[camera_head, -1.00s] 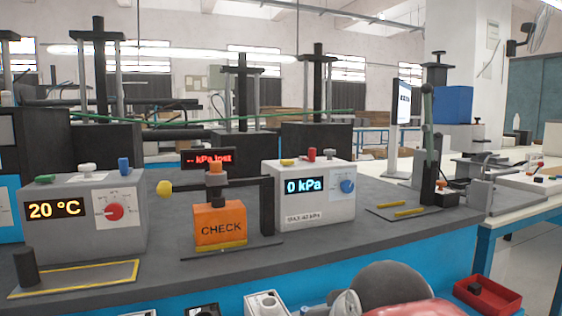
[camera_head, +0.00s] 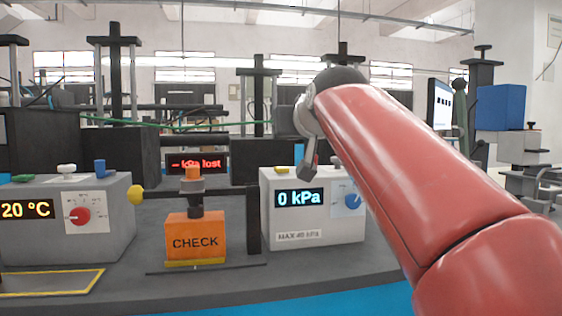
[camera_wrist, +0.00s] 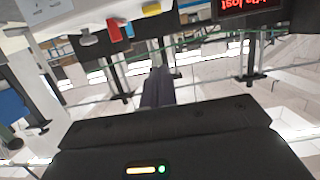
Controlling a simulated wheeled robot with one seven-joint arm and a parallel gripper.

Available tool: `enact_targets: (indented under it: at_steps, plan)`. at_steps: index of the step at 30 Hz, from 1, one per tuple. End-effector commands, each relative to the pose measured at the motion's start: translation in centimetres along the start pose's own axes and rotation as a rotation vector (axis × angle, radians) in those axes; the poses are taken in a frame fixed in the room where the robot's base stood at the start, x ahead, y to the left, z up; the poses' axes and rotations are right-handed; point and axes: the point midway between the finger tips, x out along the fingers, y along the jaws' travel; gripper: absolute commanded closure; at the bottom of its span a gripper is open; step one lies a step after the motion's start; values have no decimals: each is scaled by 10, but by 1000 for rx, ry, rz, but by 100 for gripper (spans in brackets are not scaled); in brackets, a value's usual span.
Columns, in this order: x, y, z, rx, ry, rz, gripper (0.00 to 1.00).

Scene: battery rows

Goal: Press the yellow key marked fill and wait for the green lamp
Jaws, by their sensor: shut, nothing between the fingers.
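The grey box (camera_head: 312,225) in the head view has a lit "0 kPa" display (camera_head: 299,198) and a blue dial. A yellow key (camera_head: 282,170) sits on its top left; no lettering on it is readable. The wrist view, upside down, shows the yellow key (camera_wrist: 151,8) beside a red key (camera_wrist: 114,29) and a pale key (camera_wrist: 88,38). My gripper (camera_head: 304,177) is shut and empty, pointing down just right of the yellow key in the head view, apart from it as far as I can tell. The gripper hides the other keys there. I see no lit green lamp on the box.
An orange block marked CHECK (camera_head: 196,238) stands under a black arm with a yellow knob (camera_head: 135,195), left of the box. A red-lettered display (camera_head: 197,163) is behind it. A 20 °C box (camera_head: 105,245) stands farther left. My red arm covers the right side.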

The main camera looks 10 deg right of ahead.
Motion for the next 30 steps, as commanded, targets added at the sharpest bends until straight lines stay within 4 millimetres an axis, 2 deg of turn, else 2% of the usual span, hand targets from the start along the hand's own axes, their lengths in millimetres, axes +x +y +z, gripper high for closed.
enact_targets:
  at_steps: [6,10,23,24,27,30]
  plan:
    - [1,0,0,0,-2,0,100]
    - [12,0,0,0,-4,0,100]
    - [99,0,0,1,-5,0,100]
    - [104,0,3,0,-4,0,100]
    - [105,0,23,1,-3,1,100]
    - [108,0,33,1,-3,1,100]
